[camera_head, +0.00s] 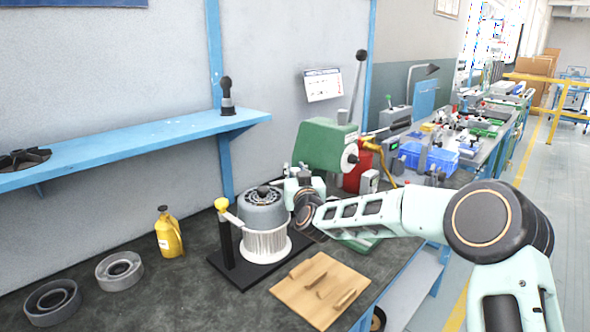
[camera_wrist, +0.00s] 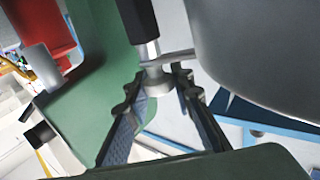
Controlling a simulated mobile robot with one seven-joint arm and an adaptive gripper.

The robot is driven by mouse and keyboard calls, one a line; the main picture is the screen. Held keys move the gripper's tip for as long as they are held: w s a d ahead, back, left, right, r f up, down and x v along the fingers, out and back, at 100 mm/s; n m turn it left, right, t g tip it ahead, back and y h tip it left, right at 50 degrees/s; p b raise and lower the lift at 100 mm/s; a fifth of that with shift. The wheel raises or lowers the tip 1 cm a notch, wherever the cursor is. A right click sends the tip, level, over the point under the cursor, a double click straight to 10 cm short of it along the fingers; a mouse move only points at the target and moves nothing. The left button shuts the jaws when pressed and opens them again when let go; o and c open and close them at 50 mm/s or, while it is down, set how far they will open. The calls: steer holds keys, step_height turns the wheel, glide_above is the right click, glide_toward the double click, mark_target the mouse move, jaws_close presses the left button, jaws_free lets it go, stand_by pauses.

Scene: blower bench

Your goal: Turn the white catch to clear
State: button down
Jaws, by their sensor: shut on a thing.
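In the wrist view, the two dark fingers of my gripper (camera_wrist: 158,92) close from both sides on a pale catch (camera_wrist: 155,76). The catch is a short round piece with a thin flat arm reaching right toward the grey housing (camera_wrist: 255,50). A black post (camera_wrist: 138,20) joins it from above in the picture. In the head view, the grey blower housing (camera_head: 262,212) sits on a white ribbed base (camera_head: 265,246), and my gripper is on its right side. The catch cannot be made out there.
A green machine (camera_head: 325,145) stands close behind my gripper. A black post with a yellow-knobbed white lever (camera_head: 228,213) stands left of the housing. A wooden board (camera_head: 300,290), yellow bottle (camera_head: 168,236) and grey rings (camera_head: 119,270) are on the bench. A blue shelf (camera_head: 130,138) is above.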

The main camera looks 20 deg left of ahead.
steer(key=shift+a+f, duration=0.1)
steer(key=c, duration=1.7)
jaws_free()
steer(key=shift+o, duration=0.2)
steer(key=shift+s, duration=0.1)
steer(key=v, duration=1.2)
